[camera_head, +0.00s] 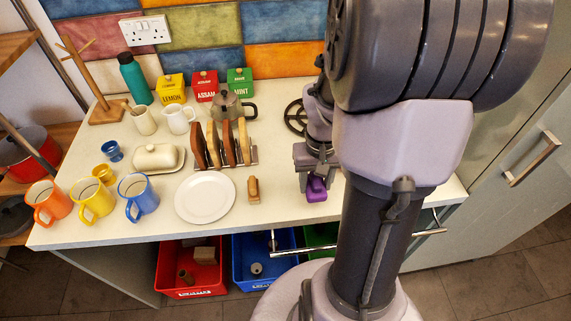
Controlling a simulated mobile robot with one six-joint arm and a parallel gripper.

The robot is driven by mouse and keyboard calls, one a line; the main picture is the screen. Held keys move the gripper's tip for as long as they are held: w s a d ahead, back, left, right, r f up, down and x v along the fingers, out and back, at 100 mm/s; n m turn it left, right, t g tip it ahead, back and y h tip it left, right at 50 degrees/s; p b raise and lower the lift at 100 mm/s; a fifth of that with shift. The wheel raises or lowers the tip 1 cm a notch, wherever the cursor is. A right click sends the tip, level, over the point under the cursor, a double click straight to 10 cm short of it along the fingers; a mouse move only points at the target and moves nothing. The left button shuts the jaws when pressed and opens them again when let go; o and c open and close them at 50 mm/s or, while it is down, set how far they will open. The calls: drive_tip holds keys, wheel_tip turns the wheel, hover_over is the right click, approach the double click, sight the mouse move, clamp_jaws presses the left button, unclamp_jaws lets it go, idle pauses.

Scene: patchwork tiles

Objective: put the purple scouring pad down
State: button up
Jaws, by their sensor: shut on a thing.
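The purple scouring pad (316,190) shows as a small purple block below my gripper (313,175), over the right part of the cream counter (265,214). My gripper points down and is shut on the pad. I cannot tell whether the pad touches the counter or hangs just above it. My arm hides the counter to the right of the pad.
A wooden brush (253,189) and a white plate (205,198) are left of the pad. Several mugs stand at the left. Red (192,291) and blue crates sit below.

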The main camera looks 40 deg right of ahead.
drive_tip(key=w, duration=0.4)
drive_tip(key=shift+w+d+f, duration=0.1)
drive_tip(key=shift+w+f, duration=0.05)
drive_tip(key=shift+f, duration=0.1)
wheel_tip(320, 180, down, 4)
drive_tip(key=b, duration=0.2)
drive_tip(key=shift+w+r+b, duration=0.1)
drive_tip(key=shift+r+b, duration=0.05)
drive_tip(key=shift+b, duration=0.15)
drive_tip(key=shift+r, duration=0.15)
drive_tip(key=o, duration=1.2)
